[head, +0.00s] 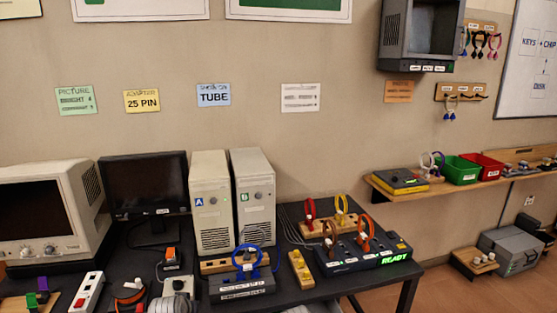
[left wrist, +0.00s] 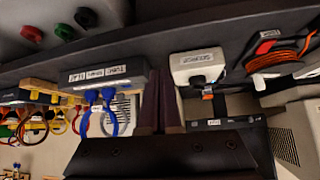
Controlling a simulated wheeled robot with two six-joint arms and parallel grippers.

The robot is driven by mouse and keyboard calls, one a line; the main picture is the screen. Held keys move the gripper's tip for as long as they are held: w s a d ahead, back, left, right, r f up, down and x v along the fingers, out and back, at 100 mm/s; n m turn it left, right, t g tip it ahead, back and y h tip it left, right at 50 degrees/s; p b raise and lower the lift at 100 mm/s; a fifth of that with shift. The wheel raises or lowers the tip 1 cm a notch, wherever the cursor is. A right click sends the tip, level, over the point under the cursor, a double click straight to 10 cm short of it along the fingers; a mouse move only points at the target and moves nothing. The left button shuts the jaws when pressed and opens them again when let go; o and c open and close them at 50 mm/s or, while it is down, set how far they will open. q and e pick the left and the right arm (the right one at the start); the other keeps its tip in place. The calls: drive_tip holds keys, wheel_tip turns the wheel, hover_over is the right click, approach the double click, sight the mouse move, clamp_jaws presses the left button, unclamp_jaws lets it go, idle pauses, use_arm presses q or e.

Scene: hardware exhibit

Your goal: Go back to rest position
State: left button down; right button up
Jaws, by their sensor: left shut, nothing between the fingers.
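My left gripper (left wrist: 159,100) shows in the left wrist view as two dark fingers pressed together, with nothing between them. The dark palm sits below them in that picture. The fingers appear against the table edge area, between a grey box with blue cable loops (left wrist: 108,112) and a white device (left wrist: 198,66). I cannot tell their exact distance from either. Neither gripper shows in the head view.
The dark table (head: 320,284) holds a beige monitor (head: 40,215), a black monitor (head: 145,185), two beige towers (head: 212,200), a switch box with a blue loop (head: 246,278) and a READY box (head: 362,252). A wall shelf (head: 400,192) stands right.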

use_arm(q)
drive_tip(key=s+d+f+m+g+p, duration=0.1)
drive_tip(key=s+d+m+g+p, duration=0.3)
drive_tip(key=s+d+g, duration=0.5)
drive_tip(key=s+d, duration=0.8)
drive_tip(key=d, duration=0.2)
drive_tip(key=shift+s+m+y, duration=0.3)
drive_tip(key=shift+s+y, duration=0.05)
drive_tip(key=shift+y, duration=0.05)
